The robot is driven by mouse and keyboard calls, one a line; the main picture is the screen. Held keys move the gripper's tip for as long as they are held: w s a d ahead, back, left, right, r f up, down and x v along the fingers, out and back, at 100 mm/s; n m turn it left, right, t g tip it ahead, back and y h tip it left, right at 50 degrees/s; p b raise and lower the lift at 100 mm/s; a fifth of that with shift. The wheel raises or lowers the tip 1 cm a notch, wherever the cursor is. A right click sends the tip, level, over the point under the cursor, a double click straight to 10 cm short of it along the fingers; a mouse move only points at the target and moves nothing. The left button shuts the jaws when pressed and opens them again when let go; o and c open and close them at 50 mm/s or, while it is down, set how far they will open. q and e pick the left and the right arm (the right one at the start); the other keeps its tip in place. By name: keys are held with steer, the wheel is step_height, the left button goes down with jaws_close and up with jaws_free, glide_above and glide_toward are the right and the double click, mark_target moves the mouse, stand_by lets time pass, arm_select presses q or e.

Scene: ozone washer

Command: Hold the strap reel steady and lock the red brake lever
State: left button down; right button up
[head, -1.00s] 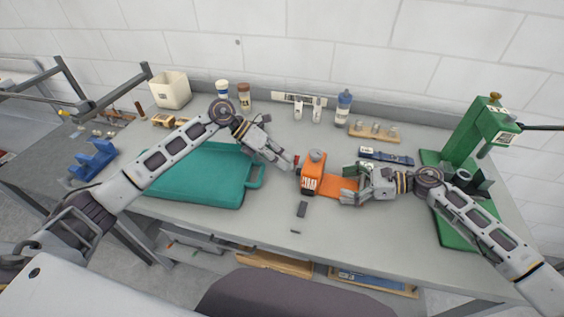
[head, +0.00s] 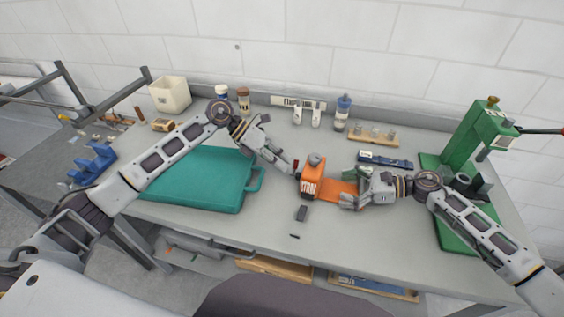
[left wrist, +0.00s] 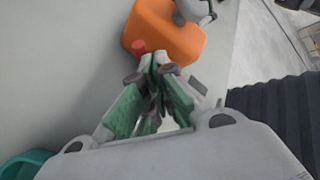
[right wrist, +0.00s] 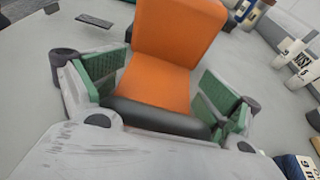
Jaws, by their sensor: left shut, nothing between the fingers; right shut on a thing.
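The orange strap reel (head: 312,184) stands near the middle of the bench, with a flat orange part (head: 342,187) reaching right. My right gripper (head: 348,188) is shut on this part from the right. The right wrist view shows the orange piece (right wrist: 157,82) with a black end between the green finger pads. My left gripper (head: 291,167) is shut and empty at the reel's left side. In the left wrist view the red brake lever tip (left wrist: 138,46) shows just beyond the left fingertips (left wrist: 153,62), beside the orange body (left wrist: 168,34). Whether they touch is unclear.
A teal tray (head: 195,183) lies below my left arm. A small dark block (head: 301,213) lies in front of the reel. A blue-dark bar (head: 385,160) and a green press (head: 470,150) are at right.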

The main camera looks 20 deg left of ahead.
arm_select(q)
steer(key=shift+a, duration=0.15)
arm_select(e)
steer(key=shift+s+f, duration=0.2)
steer(key=shift+f, duration=0.1)
arm_select(q)
steer(key=w+v, duration=0.1)
steer(key=v, duration=0.8)
steer(key=shift+a+r, duration=0.2)
steer(key=shift+r, duration=0.15)
steer(key=shift+w, duration=0.1)
arm_select(e)
steer(key=o, duration=0.4)
steer(key=shift+o, duration=1)
steer(key=shift+w+a, duration=0.1)
steer(key=shift+w, duration=0.05)
arm_select(q)
steer(key=shift+w+f, duration=0.1)
arm_select(e)
steer(key=shift+r, duration=0.1)
steer(key=shift+r, duration=0.15)
steer(key=shift+v, duration=6)
